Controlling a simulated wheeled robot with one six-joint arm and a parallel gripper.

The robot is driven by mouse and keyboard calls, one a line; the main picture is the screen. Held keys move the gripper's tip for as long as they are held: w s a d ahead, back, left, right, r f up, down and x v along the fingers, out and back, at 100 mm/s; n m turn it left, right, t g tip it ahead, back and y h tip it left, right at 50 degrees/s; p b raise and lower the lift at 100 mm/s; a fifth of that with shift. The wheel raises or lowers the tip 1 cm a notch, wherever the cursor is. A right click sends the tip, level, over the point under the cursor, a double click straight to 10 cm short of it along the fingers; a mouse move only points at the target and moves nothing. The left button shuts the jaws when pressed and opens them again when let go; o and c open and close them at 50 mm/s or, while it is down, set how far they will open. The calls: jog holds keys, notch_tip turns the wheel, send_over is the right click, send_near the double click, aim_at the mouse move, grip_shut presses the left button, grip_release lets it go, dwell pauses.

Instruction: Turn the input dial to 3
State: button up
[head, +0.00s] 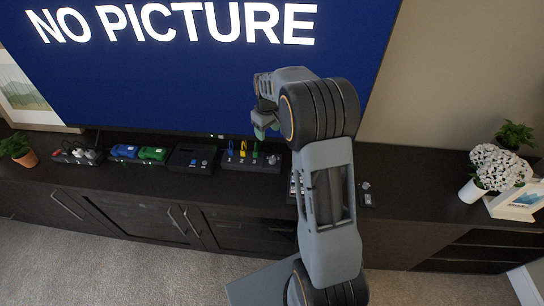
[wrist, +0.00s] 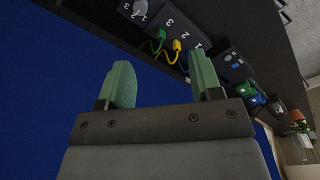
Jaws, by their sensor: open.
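The input box (head: 240,163) is a dark unit on the cabinet top below the screen, with sockets marked 1, 2 and 3 and blue, yellow and green cables. Its grey input dial (head: 273,159) sits at the box's right end; in the wrist view the dial (wrist: 140,8) is at the top edge, partly cut off, and its setting is too small to read. My gripper (head: 262,125) is open and empty, in front of the screen and above the box. In the wrist view its two green fingers (wrist: 164,78) are apart, with the dial beyond them.
The large screen (head: 190,70) shows NO PICTURE on blue, close behind my gripper. White flowers (head: 497,165) stand far right. My arm hides part of the cabinet top.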

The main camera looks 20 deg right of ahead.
jog(key=n+g, duration=0.1)
send_over(272, 159)
notch_tip(272, 159, down, 8)
notch_tip(272, 159, down, 14)
jog(key=p, duration=0.2)
jog(key=shift+w+d+p, duration=0.1)
jog(key=shift+p, duration=0.25)
jog(key=c, duration=0.9)
